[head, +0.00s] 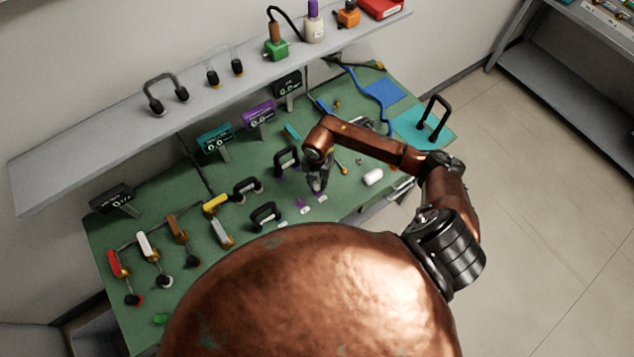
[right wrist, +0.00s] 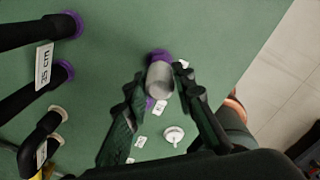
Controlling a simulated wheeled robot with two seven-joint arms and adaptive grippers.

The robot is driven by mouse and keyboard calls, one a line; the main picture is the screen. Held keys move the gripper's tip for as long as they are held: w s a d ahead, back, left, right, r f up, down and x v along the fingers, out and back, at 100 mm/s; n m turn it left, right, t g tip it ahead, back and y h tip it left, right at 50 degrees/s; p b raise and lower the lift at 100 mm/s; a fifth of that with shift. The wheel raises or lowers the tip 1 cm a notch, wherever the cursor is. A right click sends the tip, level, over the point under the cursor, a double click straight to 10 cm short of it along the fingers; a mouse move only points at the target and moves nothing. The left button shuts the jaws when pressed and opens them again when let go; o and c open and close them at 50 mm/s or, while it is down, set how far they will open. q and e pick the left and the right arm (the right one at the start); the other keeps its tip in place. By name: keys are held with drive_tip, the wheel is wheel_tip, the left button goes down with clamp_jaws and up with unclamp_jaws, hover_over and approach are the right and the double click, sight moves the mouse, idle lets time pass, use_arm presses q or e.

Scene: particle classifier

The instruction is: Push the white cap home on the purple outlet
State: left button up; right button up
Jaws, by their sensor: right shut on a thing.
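In the right wrist view, the white cap (right wrist: 160,83) is a pale grey-white cylinder between the fingers of my right gripper (right wrist: 161,92). The gripper is shut on it. The purple outlet (right wrist: 157,55) shows as a purple ring just beyond the cap's far end, with more purple below it. The cap appears lined up with the purple part; I cannot tell whether there is a gap. In the head view, my right gripper (head: 317,186) points down at the green bench, beside small purple parts (head: 300,203). The cap is hidden there. My left gripper is not in view.
A white round piece (right wrist: 173,134) lies near the fingers, among small white labels. Black handles with purple ends (right wrist: 64,72) stand left. In the head view, a white cylinder (head: 373,177) lies right of the gripper. A grey shelf (head: 110,150) runs behind the bench.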

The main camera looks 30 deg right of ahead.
sight(317, 186)
drive_tip(key=shift+f+b, duration=1.1)
drive_tip(key=shift+f, duration=0.6)
drive_tip(key=o, duration=1.1)
drive_tip(key=shift+o, duration=0.2)
drive_tip(key=shift+r, duration=0.1)
wheel_tip(317, 186, up, 12)
drive_tip(key=shift+f, duration=0.1)
